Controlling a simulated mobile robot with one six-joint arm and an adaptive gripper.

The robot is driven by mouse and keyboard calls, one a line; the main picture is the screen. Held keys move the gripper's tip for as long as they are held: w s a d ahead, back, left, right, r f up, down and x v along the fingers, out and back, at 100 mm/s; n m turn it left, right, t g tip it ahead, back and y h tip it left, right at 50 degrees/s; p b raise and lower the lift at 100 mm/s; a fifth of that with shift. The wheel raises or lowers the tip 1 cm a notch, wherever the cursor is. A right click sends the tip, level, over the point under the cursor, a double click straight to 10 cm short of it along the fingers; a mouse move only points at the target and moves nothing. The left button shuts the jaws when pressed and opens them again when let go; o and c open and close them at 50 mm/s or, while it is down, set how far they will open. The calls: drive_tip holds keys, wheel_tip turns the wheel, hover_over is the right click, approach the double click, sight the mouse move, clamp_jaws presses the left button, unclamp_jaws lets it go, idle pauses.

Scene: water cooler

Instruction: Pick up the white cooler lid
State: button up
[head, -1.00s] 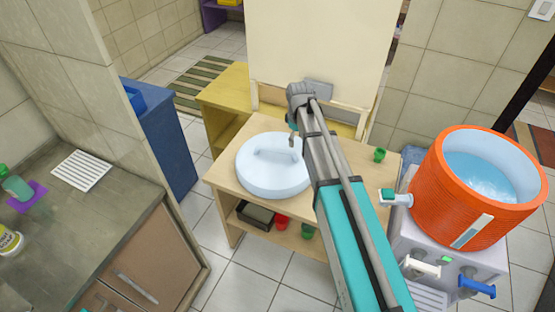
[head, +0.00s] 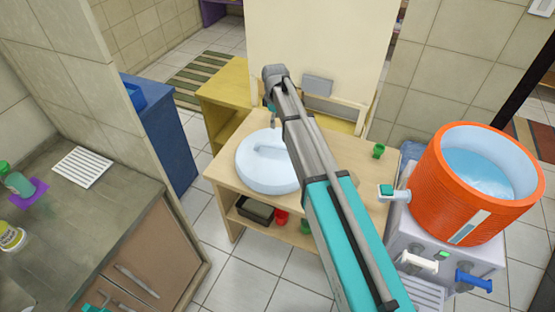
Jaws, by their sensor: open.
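The white cooler lid (head: 262,173) is round with a raised bar handle across its top. It lies flat on the light wooden table (head: 223,178). My arm passes over the table and covers the lid's right part. My gripper (head: 273,118) is at the far end of the arm, above the lid's back edge. It is open and mostly hidden behind the arm; I see no contact with the lid.
An orange cooler (head: 438,195) of water stands on a white dispenser at the right. A green cup (head: 378,151) stands at the table's right back. A black tray (head: 256,210) and cups sit on the lower shelf. A grey counter (head: 95,225) is at the left.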

sight(275, 144)
drive_tip(key=shift+f+b, duration=3.8)
drive_tip(key=shift+f, duration=0.25)
drive_tip(key=shift+f, duration=0.1)
wheel_tip(275, 144, down, 5)
drive_tip(key=b, duration=0.5)
drive_tip(key=shift+s+a, duration=0.1)
drive_tip(key=shift+f+b, duration=0.2)
drive_tip(key=shift+b, duration=0.15)
clamp_jaws()
